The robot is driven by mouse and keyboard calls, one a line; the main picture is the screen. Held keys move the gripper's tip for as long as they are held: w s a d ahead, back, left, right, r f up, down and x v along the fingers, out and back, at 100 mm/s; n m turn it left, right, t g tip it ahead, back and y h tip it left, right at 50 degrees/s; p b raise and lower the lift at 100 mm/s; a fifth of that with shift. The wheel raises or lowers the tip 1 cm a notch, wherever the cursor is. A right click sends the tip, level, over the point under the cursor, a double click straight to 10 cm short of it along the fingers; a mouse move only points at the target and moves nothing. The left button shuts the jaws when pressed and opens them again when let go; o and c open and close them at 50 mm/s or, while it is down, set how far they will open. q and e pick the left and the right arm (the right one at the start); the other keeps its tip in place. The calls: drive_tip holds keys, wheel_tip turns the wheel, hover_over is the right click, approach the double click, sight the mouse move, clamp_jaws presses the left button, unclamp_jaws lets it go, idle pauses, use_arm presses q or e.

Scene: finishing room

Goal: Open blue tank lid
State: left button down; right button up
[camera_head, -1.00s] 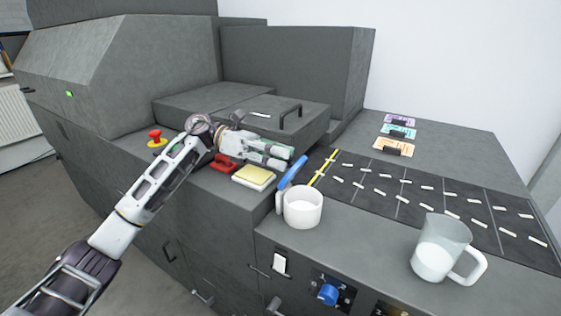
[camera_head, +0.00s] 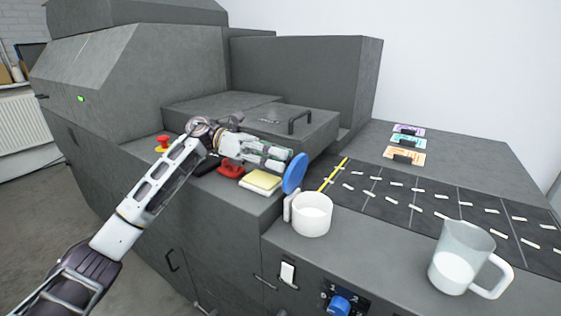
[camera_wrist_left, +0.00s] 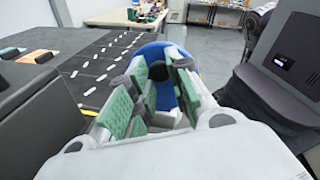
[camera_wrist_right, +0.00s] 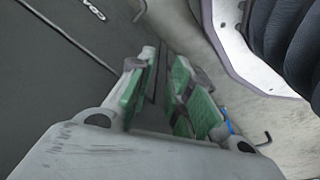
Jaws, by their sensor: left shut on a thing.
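The round blue lid (camera_head: 295,174) stands tilted up, near vertical, behind and left of the white tank (camera_head: 312,216). The tank's top is uncovered and its inside shows white. My left gripper (camera_head: 284,160) comes in from the left and is shut on the lid's dark knob. The left wrist view shows the knob (camera_wrist_left: 160,71) between the green-padded fingers, with the blue lid (camera_wrist_left: 150,50) behind it. My right gripper (camera_wrist_right: 166,68) shows only in the right wrist view, with fingers apart and nothing seen between them.
A yellow pad (camera_head: 261,182) and a red object (camera_head: 231,171) lie left of the tank. A clear jug (camera_head: 462,259) stands at the right. A dark marked strip (camera_head: 430,200) runs behind. A grey handled cover (camera_head: 290,130) and a red button (camera_head: 163,143) are farther back.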

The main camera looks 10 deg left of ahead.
use_arm(q)
drive_tip(key=shift+a+f, duration=0.15)
drive_tip(key=shift+f, duration=0.65)
drive_tip(key=c, duration=1.6)
unclamp_jaws()
drive_tip(key=o, duration=0.3)
drive_tip(key=shift+w+a, duration=0.1)
drive_tip(key=shift+w, duration=0.1)
drive_tip(key=shift+o, duration=0.2)
drive_tip(key=shift+r, duration=0.2)
drive_tip(key=shift+r, duration=0.1)
drive_tip(key=v, duration=1.1)
drive_tip(key=shift+a, duration=0.4)
